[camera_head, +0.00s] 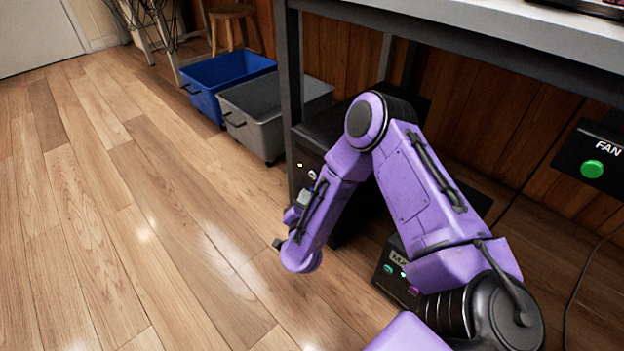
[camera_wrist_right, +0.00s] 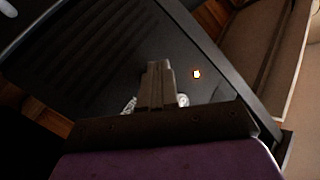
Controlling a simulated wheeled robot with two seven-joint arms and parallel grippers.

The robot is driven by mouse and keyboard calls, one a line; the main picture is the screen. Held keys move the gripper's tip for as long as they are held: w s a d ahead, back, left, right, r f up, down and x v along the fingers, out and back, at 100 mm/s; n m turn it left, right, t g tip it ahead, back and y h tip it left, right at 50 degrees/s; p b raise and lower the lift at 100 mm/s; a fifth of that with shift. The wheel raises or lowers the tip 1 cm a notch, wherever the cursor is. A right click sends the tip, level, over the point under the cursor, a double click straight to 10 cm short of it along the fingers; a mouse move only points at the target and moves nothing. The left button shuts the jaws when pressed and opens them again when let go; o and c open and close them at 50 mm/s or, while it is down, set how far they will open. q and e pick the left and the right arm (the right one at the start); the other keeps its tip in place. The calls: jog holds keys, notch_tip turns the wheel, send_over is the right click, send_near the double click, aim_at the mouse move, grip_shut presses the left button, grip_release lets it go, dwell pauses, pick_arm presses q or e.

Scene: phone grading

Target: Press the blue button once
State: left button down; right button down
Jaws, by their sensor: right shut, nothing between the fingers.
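No blue button can be made out in either view. My right gripper (camera_head: 304,197) is near the front of a black cabinet (camera_head: 306,151) under the table, partly hidden by my forearm. In the wrist view its fingers (camera_wrist_right: 156,70) are shut and empty, pointing at a dark panel (camera_wrist_right: 100,55). A small orange-white light (camera_wrist_right: 196,73) shows right of the fingertips. Silvery round parts show on both sides of the fingers, partly hidden. Whether the fingers touch the panel I cannot tell. My left gripper is out of view.
A box marked FAN (camera_head: 570,152) carries a green button (camera_head: 592,169). A low dark box (camera_head: 383,283) with a teal-green button (camera_head: 388,268) is partly behind my arm. A blue bin (camera_head: 228,70) and grey bin (camera_head: 262,128) stand left of the table leg (camera_head: 290,70). Open floor lies left.

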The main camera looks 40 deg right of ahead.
jog(key=shift+a, duration=0.35)
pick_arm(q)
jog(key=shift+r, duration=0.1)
pick_arm(e)
jog(key=a, duration=0.5)
jog(key=shift+s, duration=0.25)
dwell(0.6)
